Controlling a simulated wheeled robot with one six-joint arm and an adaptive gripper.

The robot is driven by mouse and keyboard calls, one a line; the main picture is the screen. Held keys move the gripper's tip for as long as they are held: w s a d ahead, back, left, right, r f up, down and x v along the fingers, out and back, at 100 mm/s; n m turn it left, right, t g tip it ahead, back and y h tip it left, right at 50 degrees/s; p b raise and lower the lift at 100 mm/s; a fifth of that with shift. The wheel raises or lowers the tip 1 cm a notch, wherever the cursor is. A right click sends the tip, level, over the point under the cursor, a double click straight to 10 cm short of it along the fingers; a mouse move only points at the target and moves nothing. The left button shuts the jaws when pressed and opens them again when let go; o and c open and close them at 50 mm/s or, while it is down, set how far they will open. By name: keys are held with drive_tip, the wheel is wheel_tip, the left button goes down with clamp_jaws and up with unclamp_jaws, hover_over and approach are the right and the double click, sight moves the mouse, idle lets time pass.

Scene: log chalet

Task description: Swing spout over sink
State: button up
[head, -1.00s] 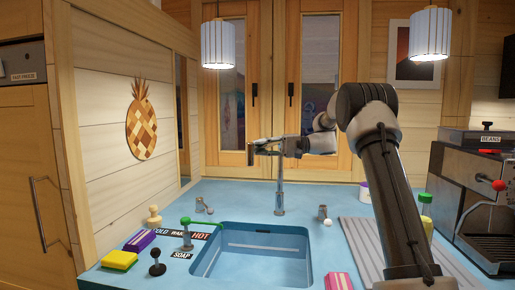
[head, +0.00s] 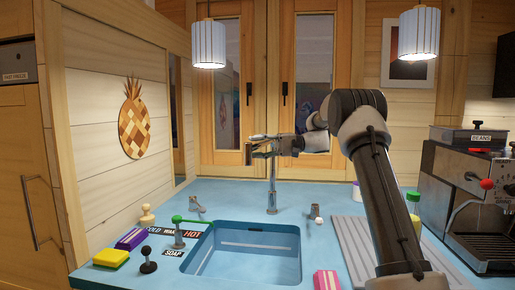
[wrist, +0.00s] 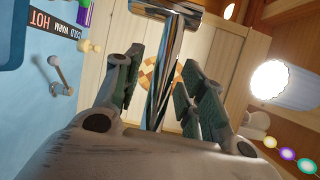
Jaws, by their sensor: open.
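The chrome faucet stands behind the sink; its upright column (head: 272,190) rises to the height of my gripper (head: 262,147). The blue sink (head: 250,236) is set into the counter in front of it. In the wrist view, the shiny spout (wrist: 166,62) runs lengthwise between the fingers of my gripper (wrist: 158,88). The fingers are open on either side of it, with a gap visible on the right. The spout's far part shows at the top of the wrist view. In the head view my gripper overlaps the spout and hides part of it.
A green soap spout (head: 190,221) reaches toward the sink's left edge. A yellow sponge (head: 112,257) and black knob (head: 148,260) stand left. A pink-striped block (head: 326,280) sits at front right. Pendant lamps (head: 208,45) hang above. A coffee machine (head: 470,200) stands right.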

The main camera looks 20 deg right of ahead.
drive_tip(key=shift+d, duration=0.1)
drive_tip(key=d, duration=1.1)
drive_tip(key=shift+s+d+r, duration=0.15)
drive_tip(key=shift+s+d, duration=0.2)
drive_tip(key=shift+d, duration=0.05)
wheel_tip(320, 180, down, 13)
drive_tip(key=s+d+m+t+h, duration=0.1)
drive_tip(key=d+m+t+h, duration=0.1)
drive_tip(key=m+h, duration=0.35)
drive_tip(key=s+f+g+h, duration=0.1)
drive_tip(key=s+f+h, duration=0.2)
drive_tip(key=s, duration=0.4)
drive_tip(key=s+a+r+n+h, duration=0.1)
drive_tip(key=s+n+h, duration=0.1)
drive_tip(key=s, duration=0.9)
drive_tip(key=s+a+r+n+t+h, duration=0.1)
drive_tip(key=s+h, duration=0.3)
drive_tip(key=s, duration=0.8)
drive_tip(key=s+a+r+n+t+h, duration=0.1)
drive_tip(key=s+a+r+n+h, duration=0.1)
drive_tip(key=s, duration=0.9)
drive_tip(key=shift+s+r+n+h, duration=0.3)
drive_tip(key=shift+r+n+h, duration=0.2)
drive_tip(key=shift+n, duration=0.25)
